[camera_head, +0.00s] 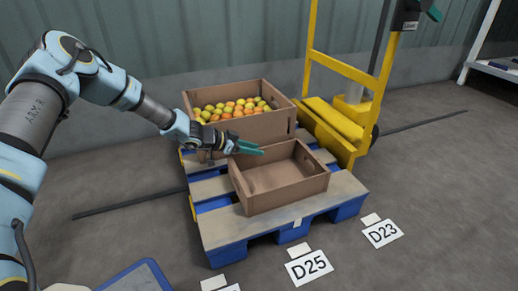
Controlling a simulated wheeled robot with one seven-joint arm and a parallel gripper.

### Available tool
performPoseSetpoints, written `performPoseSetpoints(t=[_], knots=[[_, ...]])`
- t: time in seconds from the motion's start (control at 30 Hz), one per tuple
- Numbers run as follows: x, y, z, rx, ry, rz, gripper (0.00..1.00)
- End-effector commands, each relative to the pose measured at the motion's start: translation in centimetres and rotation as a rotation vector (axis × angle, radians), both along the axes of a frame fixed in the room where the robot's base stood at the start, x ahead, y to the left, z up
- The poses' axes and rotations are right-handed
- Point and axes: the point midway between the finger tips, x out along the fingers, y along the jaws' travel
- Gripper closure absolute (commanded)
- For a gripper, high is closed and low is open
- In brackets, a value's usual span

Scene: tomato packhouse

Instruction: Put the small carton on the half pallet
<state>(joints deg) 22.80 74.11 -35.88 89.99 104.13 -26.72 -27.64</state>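The small carton (282,191) is an open, empty brown box. It sits upright on the front part of the half pallet (341,191), which has blue blocks and pale top boards. My gripper (262,149) is at the carton's back left corner, around the height of its rim. Its two teal fingers show a narrow gap between them and hold nothing that I can see. I cannot tell whether a finger touches the rim.
A larger carton of red, orange and green tomatoes (238,107) stands on the pallet's back part. A yellow pallet truck (333,128) stands behind at the right. Floor labels D25 (309,267) and D23 (382,233) lie in front. A blue-edged surface (140,276) shows at the bottom left.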

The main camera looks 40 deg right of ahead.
Motion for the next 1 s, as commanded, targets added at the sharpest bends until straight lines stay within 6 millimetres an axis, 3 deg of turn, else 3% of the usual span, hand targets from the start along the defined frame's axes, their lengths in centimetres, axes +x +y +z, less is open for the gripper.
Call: performPoseSetpoints(t=[0.1, 0.4, 0.87, 1.0], knots=[[1.0, 2.2, 1.9, 0.001, -0.002, 0.001, 0.63], [2.6, 6.7, 4.3, 0.001, -0.001, 0.001, 0.63], [3.3, 8.0, 4.8, 0.004, -0.002, 0.005, 0.63], [5.9, 9.7, 6.0, 0.062, -0.034, 0.102, 0.63]])
